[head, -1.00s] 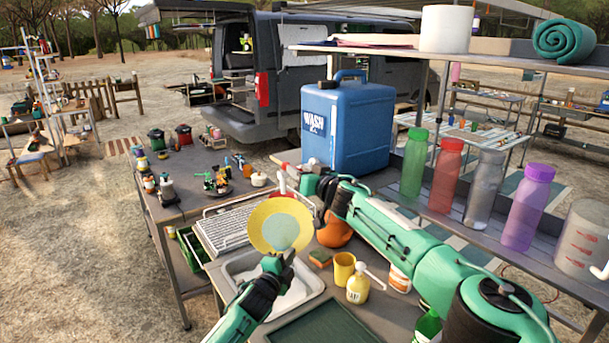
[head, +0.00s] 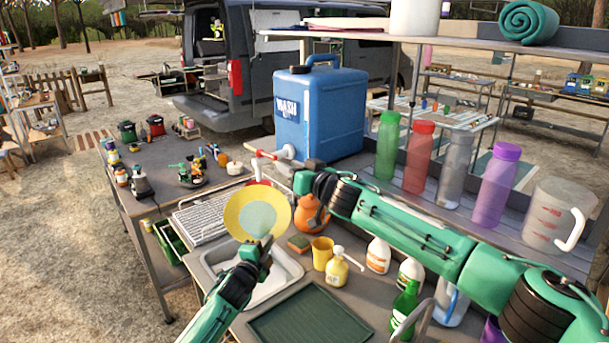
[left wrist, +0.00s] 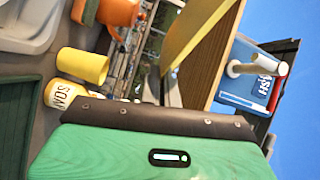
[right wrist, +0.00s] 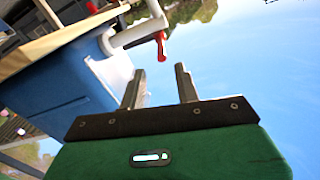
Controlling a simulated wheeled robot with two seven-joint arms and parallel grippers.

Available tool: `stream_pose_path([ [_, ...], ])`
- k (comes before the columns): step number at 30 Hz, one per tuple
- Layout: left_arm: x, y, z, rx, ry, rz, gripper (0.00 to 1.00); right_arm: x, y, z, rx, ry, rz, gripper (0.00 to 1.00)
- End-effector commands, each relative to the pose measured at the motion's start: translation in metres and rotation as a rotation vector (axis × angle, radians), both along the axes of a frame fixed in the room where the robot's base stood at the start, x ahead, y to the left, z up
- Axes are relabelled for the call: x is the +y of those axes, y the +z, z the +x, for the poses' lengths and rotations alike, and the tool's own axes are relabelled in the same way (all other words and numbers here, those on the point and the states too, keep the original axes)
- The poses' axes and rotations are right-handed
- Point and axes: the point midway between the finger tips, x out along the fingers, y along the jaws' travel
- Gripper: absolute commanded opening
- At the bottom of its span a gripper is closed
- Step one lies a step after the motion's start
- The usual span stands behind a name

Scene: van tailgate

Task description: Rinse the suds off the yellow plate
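The yellow plate (head: 235,222) is held tilted above the sink (head: 296,268), with a pale round patch in its middle. I cannot tell whether the patch is suds. My left gripper (head: 264,247) is shut on its lower rim. In the left wrist view a yellow-and-tan surface (left wrist: 212,55) shows close up. The blue WASH water container (head: 340,115) has a white tap (head: 288,151) with a red lever (head: 262,153). My right gripper (head: 298,168) is beside the tap. In the right wrist view its fingers (right wrist: 158,82) are apart and empty, with the red lever (right wrist: 161,48) just beyond.
A sponge (head: 299,242), yellow cup (head: 322,254), soap bottle (head: 337,268) and orange pot (head: 309,212) stand right of the sink. A white drying rack (head: 195,215) lies behind it, a green tray (head: 310,318) in front. Coloured bottles line the right shelf.

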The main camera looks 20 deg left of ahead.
Motion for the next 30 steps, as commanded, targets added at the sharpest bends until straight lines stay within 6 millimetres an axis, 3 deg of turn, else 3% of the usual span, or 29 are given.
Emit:
stream_pose_path([
  [12, 0.000, 0.001, 0.000, -0.002, -0.001, 0.001, 0.00, -0.038, 0.000, -0.022, 0.001, 0.001, 0.001, 0.32],
  [30, -0.004, 0.002, -0.006, -0.001, -0.002, -0.001, 0.00, -0.041, 0.003, -0.025, 0.000, 0.000, 0.000, 0.32],
])
